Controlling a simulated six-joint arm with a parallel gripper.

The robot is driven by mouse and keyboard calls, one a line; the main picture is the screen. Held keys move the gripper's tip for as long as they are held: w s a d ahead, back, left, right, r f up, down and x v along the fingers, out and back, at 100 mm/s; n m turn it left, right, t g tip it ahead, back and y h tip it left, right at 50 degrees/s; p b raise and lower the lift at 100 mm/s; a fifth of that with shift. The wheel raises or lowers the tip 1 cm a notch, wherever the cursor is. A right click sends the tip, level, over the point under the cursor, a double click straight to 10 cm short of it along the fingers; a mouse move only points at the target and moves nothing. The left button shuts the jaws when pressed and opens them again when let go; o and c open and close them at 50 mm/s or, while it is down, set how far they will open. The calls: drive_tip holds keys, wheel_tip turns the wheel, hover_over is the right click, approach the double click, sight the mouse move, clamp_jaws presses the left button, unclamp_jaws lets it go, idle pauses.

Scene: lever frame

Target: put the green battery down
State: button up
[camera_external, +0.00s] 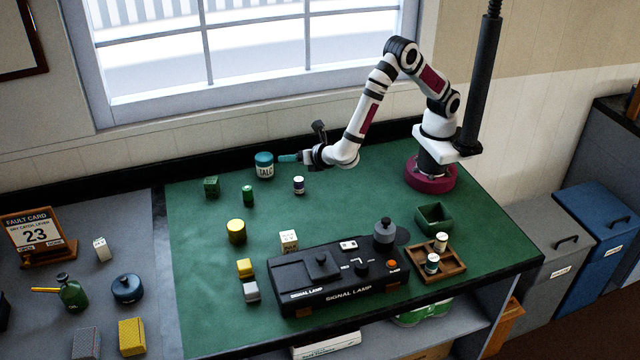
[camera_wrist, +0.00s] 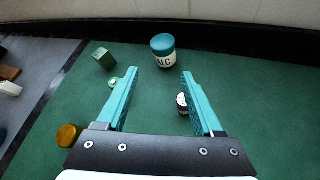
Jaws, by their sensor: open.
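The green battery (camera_external: 247,195) stands upright on the green mat, left of centre in the external view. In the wrist view the green battery (camera_wrist: 112,83) shows its pale green end just outside the left finger, which partly hides it. My gripper (camera_external: 282,158) points left above the mat, close to the talc jar (camera_external: 264,165). In the wrist view my gripper (camera_wrist: 160,74) is open, with nothing held between its teal fingers. The talc jar also shows beyond the fingertips (camera_wrist: 163,46).
A purple-and-white battery (camera_external: 298,185) stands below my gripper. A green cube (camera_external: 211,187) and yellow cylinder (camera_external: 237,231) stand to the left. The signal lamp box (camera_external: 330,284) and a wooden tray (camera_external: 452,277) with two batteries lie at the front. Bare mat surrounds the green battery.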

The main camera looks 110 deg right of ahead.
drive_tip(key=s+d+r+m+g+y, duration=0.2)
drive_tip(key=s+r+m+g, duration=0.15)
drive_tip(key=s+m, duration=0.35)
drive_tip(key=s+d+r+m+g+y, duration=0.15)
drive_tip(key=s+r+m, duration=0.3)
drive_tip(key=s, duration=0.45)
drive_tip(key=s+a+m+y, duration=0.4)
drive_tip(key=s+a+m, duration=0.1)
drive_tip(key=s, duration=0.3)
drive_tip(key=s+a+m+y, duration=0.5)
drive_tip(key=s+m, duration=0.3)
drive_tip(key=shift+r, duration=0.35)
